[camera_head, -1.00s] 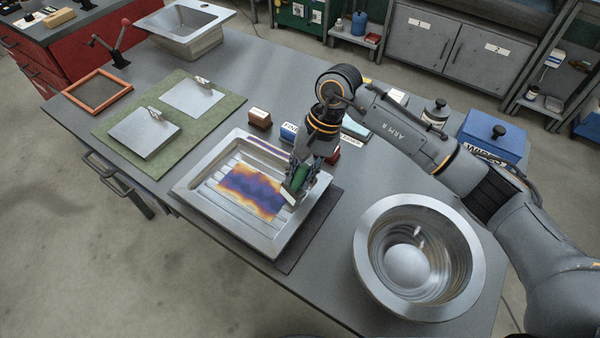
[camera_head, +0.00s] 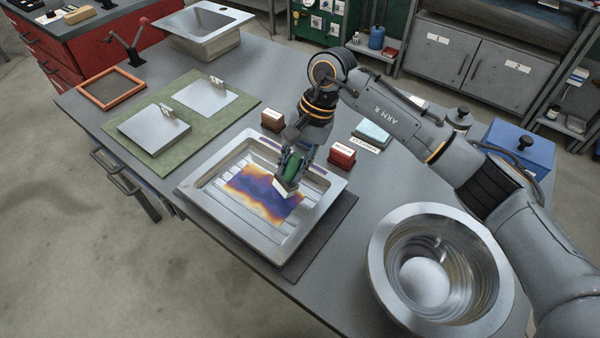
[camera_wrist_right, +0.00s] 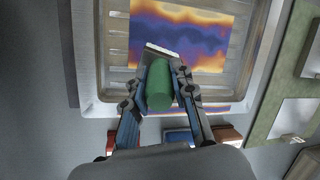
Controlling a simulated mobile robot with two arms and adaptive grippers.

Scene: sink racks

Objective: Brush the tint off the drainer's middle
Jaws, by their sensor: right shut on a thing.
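The drainer (camera_head: 212,205) is a shallow metal tray with ridges, lying on a dark mat. A purple, orange and yellow tint (camera_head: 255,191) covers its middle; the tint also shows in the wrist view (camera_wrist_right: 200,28). My right gripper (camera_head: 290,172) is shut on a brush with a green handle (camera_wrist_right: 159,90) and a pale head (camera_head: 285,188). The brush head is over the right part of the tint; I cannot tell whether it touches. The tint under the gripper is partly hidden. My left gripper is not in view.
A large metal bowl (camera_head: 385,262) stands at the right front. Small brown (camera_head: 272,119) and red (camera_head: 342,155) blocks stand behind the drainer. A green mat (camera_head: 153,152) with two metal plates lies to its left. A blue box (camera_head: 520,150) is at the back right.

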